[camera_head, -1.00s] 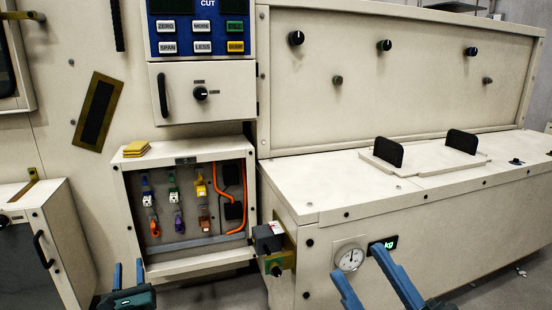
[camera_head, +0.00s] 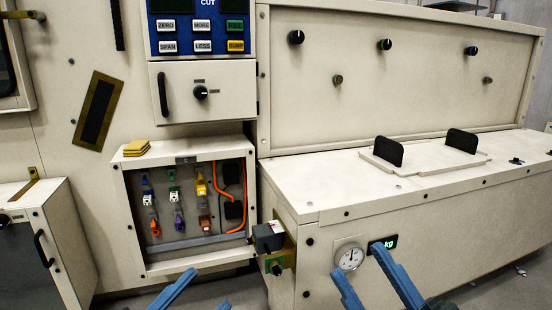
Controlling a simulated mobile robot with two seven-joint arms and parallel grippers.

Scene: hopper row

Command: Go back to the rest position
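My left gripper (camera_head: 196,296) is at the bottom of the head view, left of the middle. Its blue fingers are spread apart with nothing seen between them, and its body is below the picture edge. My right gripper (camera_head: 368,268) is at the bottom right, its two blue fingers apart and empty. It stands in front of the long bench cabinet, near the round gauge (camera_head: 349,257) and the small green display (camera_head: 391,242). I cannot tell whether its fingers touch the cabinet.
An open box (camera_head: 133,216) with coloured connectors and an orange cable is at centre left. A small black-and-brass block (camera_head: 270,238) juts from the bench corner. The bench top (camera_head: 320,195) carries a plate with two black handles. A cabinet (camera_head: 62,235) stands at far left.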

